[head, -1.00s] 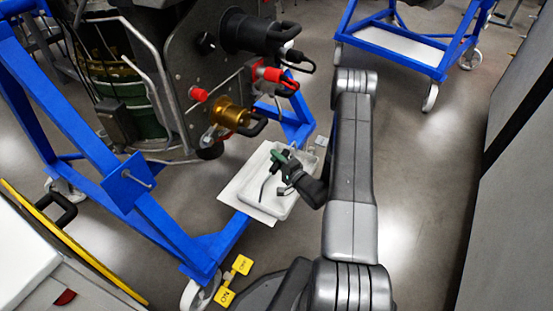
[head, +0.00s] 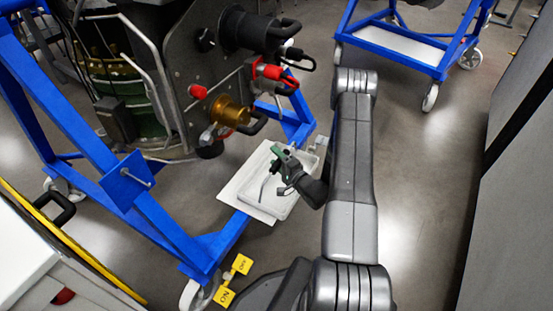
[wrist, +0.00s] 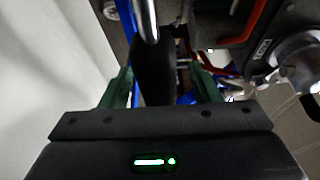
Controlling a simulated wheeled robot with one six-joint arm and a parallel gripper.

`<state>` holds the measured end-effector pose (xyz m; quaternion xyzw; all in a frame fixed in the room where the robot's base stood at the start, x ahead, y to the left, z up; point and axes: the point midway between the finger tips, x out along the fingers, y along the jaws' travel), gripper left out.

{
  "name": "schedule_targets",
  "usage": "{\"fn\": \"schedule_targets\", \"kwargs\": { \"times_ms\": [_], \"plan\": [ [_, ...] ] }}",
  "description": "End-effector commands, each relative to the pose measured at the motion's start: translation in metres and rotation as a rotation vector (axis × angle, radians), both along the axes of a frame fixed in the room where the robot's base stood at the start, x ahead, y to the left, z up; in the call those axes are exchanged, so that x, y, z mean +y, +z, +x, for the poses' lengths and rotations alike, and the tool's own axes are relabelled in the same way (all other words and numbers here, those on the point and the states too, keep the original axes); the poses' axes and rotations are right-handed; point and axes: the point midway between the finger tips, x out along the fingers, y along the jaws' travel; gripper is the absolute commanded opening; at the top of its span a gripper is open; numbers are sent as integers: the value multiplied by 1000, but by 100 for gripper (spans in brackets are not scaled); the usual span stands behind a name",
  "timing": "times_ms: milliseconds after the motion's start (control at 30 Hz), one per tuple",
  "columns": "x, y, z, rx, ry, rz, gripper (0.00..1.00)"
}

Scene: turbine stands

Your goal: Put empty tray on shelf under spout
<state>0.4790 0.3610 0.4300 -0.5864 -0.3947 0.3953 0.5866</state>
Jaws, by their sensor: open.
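A white tray (head: 283,207) rests on a flat white shelf (head: 236,192) beside the blue frame, below a brass fitting with a black handle (head: 231,114). No contents are clear inside; a thin bent metal rod (head: 264,189) shows over it, seemingly the tray's handle. My gripper (head: 281,160) is over the tray, with green fingers. In the wrist view my open gripper (wrist: 160,85) has a black grip (wrist: 154,70) between its fingers, with a shiny rod beyond it. Whether the fingers touch the grip cannot be told.
The blue turbine stand (head: 165,225) closes off the left. Yellow tags (head: 234,279) hang near its front wheel. Another blue cart (head: 405,45) stands at the back. A grey wall (head: 515,180) is at the right, with clear floor before it.

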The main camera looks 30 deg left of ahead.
Motion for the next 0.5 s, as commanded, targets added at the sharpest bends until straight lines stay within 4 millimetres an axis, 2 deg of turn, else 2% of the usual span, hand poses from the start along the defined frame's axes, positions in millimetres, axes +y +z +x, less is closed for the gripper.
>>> {"fn": "schedule_targets", "kwargs": {
  "times_ms": [167, 500],
  "plan": [
    [-6, -1, -2, 0, -1, -1, 56],
    [-32, -1, -12, 0, -2, -1, 56]
  ]
}}
